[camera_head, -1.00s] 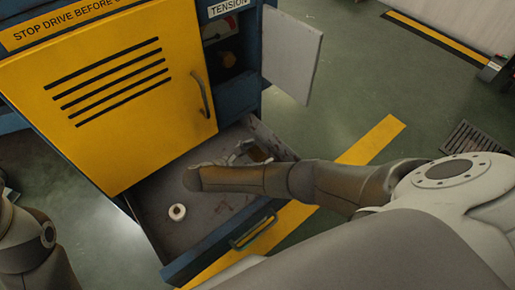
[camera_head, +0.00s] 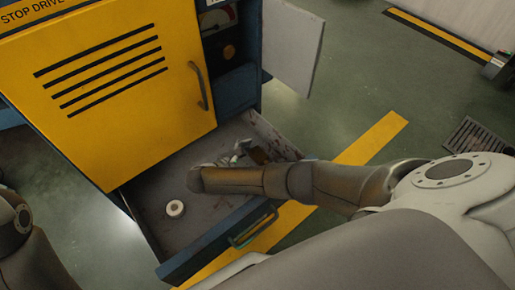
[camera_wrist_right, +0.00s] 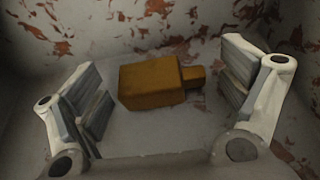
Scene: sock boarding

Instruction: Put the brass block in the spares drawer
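The brass block (camera_wrist_right: 152,83), a box with a small stub on one end, shows in the right wrist view between the two fingers of my right gripper (camera_wrist_right: 165,92). The fingers are spread, with gaps on both sides of the block. It appears to lie on the floor of the open drawer (camera_head: 208,233). In the head view the block (camera_head: 259,156) is a small brown patch near the drawer's back right corner, partly hidden by my right gripper (camera_head: 247,152). My left gripper is out of view; only part of that arm shows at the left edge.
A white roll (camera_head: 175,208) lies in the drawer's left part. The yellow cabinet door (camera_head: 120,100) stands above the drawer. A grey panel (camera_head: 293,45) hangs open at the right. The drawer's front carries a handle (camera_head: 252,230). The drawer's walls have reddish worn patches.

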